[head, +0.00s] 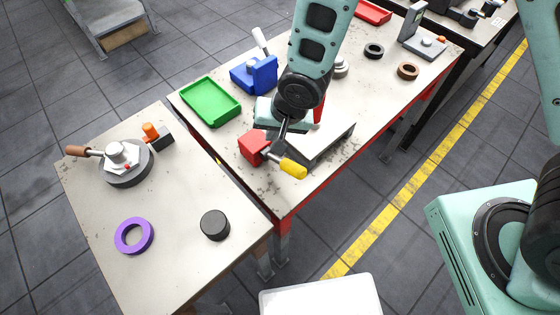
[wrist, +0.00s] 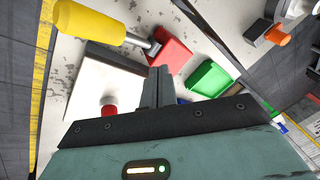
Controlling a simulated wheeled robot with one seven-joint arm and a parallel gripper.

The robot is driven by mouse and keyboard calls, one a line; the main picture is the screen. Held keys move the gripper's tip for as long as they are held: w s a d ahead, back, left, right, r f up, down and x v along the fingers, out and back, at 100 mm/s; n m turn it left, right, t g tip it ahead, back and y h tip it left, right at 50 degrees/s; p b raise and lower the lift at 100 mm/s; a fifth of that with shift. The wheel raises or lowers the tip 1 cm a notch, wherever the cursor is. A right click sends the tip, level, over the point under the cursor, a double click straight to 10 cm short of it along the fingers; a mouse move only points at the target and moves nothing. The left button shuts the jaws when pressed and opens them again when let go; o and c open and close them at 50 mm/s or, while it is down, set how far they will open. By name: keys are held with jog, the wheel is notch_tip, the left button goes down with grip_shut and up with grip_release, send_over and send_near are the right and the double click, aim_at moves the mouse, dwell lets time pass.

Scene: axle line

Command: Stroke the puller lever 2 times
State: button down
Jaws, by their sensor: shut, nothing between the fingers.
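A lever with a yellow grip (head: 293,168) and a short metal rod joins a red block (head: 253,146) at the front of the middle table. I take this to be the puller lever. The wrist view shows the yellow grip (wrist: 90,22) at upper left and the red block (wrist: 170,52) near the fingertips. My gripper (wrist: 158,72) is shut and empty, its fingers pointing toward the red block and rod. In the head view my gripper (head: 283,132) is just above and behind the lever; whether it touches cannot be told.
A pale flat plate (head: 325,142) lies right of the lever. A green tray (head: 211,101) and a blue clamp-like fixture (head: 255,75) stand behind. The left table holds a round fixture with a brown handle (head: 77,151), a purple ring (head: 134,235) and a black puck (head: 215,225).

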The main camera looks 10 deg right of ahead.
aim_at(284, 160)
jog(key=shift+s+d+f+b, duration=0.2)
jog(key=shift+f+b, duration=0.2)
jog(key=shift+f, duration=0.15)
jog(key=shift+s+d+f+b, duration=0.1)
jog(key=shift+s+f+b, duration=0.15)
jog(key=shift+f+b, duration=0.25)
jog(key=shift+s+d+f+b, duration=0.2)
jog(key=shift+f+b, duration=0.15)
jog(key=shift+f, duration=0.2)
jog(key=shift+f, duration=0.15)
dwell(0.8)
jog(key=shift+s+f+b, duration=0.15)
jog(key=shift+f+b, duration=0.05)
jog(key=shift+b, duration=0.2)
jog(key=shift+s+d+f+b, duration=0.2)
jog(key=shift+s+f+b, duration=0.05)
jog(key=shift+f+b, duration=0.35)
jog(key=shift+s+d+f+b, duration=0.15)
jog(key=shift+s+f+b, duration=0.1)
jog(key=shift+f+b, duration=0.35)
jog(key=shift+s+d+f+b, duration=0.2)
jog(key=shift+s+f+b, duration=0.05)
jog(key=shift+f+b, duration=0.35)
dwell(1.9)
dwell(0.5)
